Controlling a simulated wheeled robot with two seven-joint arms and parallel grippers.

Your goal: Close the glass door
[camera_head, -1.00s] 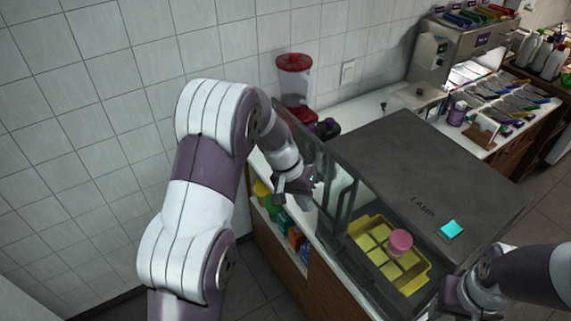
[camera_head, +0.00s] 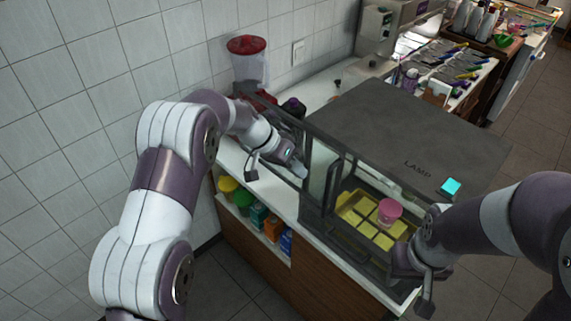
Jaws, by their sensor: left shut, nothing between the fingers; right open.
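The glass door (camera_head: 322,172) is a dark-framed pane on the front of a grey display case (camera_head: 405,130). It stands toward the left part of the front, and the right part is open. My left gripper (camera_head: 299,170) is shut and empty, just in front of the pane's left side; I cannot tell whether it touches. My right gripper (camera_head: 420,272) is open at the case's front right corner, partly hidden by its own wrist. Inside the case, a yellow tray (camera_head: 345,207) with pale blocks and a pink cup (camera_head: 389,211) shows through the opening.
A red-lidded blender (camera_head: 247,62) stands behind my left arm. A shelf of several colourful packages (camera_head: 258,215) lies below the counter (camera_head: 278,196). Floor at front left is clear.

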